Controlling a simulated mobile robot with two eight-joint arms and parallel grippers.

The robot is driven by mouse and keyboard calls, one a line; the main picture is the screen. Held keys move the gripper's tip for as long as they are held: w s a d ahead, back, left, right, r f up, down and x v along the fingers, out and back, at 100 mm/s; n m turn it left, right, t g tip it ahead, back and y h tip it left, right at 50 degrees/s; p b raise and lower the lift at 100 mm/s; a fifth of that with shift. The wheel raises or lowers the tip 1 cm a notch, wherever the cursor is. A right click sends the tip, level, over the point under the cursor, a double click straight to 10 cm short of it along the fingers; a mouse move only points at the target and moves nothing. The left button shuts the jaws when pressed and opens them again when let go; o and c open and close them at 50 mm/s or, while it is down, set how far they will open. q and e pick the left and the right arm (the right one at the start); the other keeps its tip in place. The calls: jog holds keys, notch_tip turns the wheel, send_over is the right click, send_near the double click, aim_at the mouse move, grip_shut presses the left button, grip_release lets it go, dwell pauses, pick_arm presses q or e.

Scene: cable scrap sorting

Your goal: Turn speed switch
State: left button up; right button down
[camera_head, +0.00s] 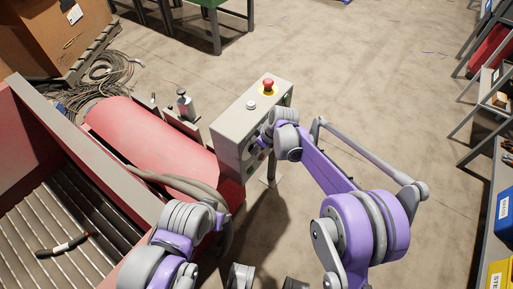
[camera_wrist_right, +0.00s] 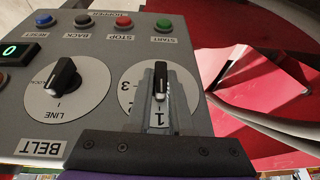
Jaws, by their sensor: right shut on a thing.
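The grey control box (camera_head: 238,125) stands beside the red machine in the head view. In the right wrist view its panel shows the speed switch (camera_wrist_right: 161,80), a black knob on a pale round dial with 1 and 3 readable. The knob's pointer lies along the picture's vertical, towards the 1. My right gripper (camera_wrist_right: 160,108) is shut on this knob and hides part of the dial. In the head view the right gripper (camera_head: 256,144) is against the box's panel face, partly hidden by its wrist.
Beside the speed dial is the LINE/LOCAL knob (camera_wrist_right: 65,78). A row of blue, black, red and green buttons (camera_wrist_right: 123,23) runs along the panel. A red emergency button (camera_head: 268,86) tops the box. Hoses (camera_head: 190,187) hang near it.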

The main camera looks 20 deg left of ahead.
jog(key=shift+w+d+f+m+g+y+b, duration=0.15)
jog(key=shift+m+g+y+b, duration=0.3)
jog(key=shift+g+b, duration=0.65)
jog(key=shift+w+f+m+g+y+b, duration=0.1)
jog(key=shift+w+m+g+y+b, duration=0.1)
jog(key=shift+g+y+b, duration=0.9)
jog(key=shift+w+d+f+m+g+y+b, duration=0.15)
jog(key=shift+m+g+b, duration=0.4)
jog(key=shift+g, duration=1.05)
jog(key=shift+a+r, duration=0.1)
jog(key=shift+r, duration=0.05)
jog(key=c, duration=0.8)
grip_release()
